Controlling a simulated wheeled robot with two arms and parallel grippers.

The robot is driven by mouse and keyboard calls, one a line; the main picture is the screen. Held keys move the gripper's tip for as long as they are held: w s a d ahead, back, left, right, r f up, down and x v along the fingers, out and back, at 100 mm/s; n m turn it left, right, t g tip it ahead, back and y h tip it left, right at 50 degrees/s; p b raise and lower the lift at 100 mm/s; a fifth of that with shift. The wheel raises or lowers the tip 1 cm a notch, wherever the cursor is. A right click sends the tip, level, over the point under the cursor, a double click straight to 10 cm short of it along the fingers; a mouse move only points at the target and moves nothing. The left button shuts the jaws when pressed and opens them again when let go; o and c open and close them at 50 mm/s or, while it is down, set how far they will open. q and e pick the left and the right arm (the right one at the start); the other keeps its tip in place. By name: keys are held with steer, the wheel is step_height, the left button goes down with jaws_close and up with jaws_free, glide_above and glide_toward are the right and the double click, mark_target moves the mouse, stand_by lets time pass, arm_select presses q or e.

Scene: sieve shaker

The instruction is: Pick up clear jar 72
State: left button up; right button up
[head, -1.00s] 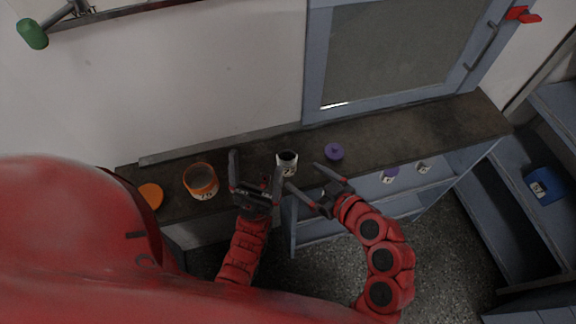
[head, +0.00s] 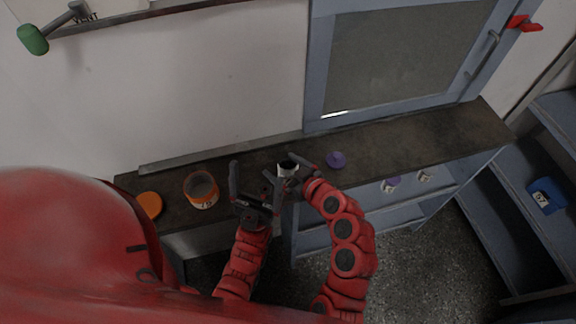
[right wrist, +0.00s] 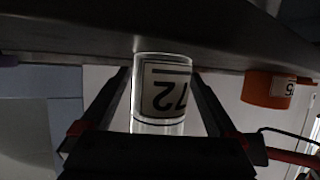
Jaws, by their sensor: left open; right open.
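Clear jar 72 (head: 288,166) stands on the dark counter, with a dark opening at its top. In the right wrist view the jar (right wrist: 164,88) is see-through, with a "72" label that appears upside down. My right gripper (head: 281,167) is open, with one finger on each side of the jar. My left gripper (head: 255,174) is open and empty, just left of the jar.
An orange jar (head: 202,190) labelled 75 and an orange lid (head: 150,204) are on the counter (head: 420,133) at left. A purple lid (head: 336,160) lies right of jar 72. Small jars stand on the shelf below. The counter's right part is clear.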

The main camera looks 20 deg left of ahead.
steer(key=shift+w+a+f, duration=0.2)
steer(key=shift+w+a, duration=0.05)
steer(key=shift+a, duration=0.1)
jaws_close()
steer(key=shift+r, duration=0.1)
stand_by(0.3)
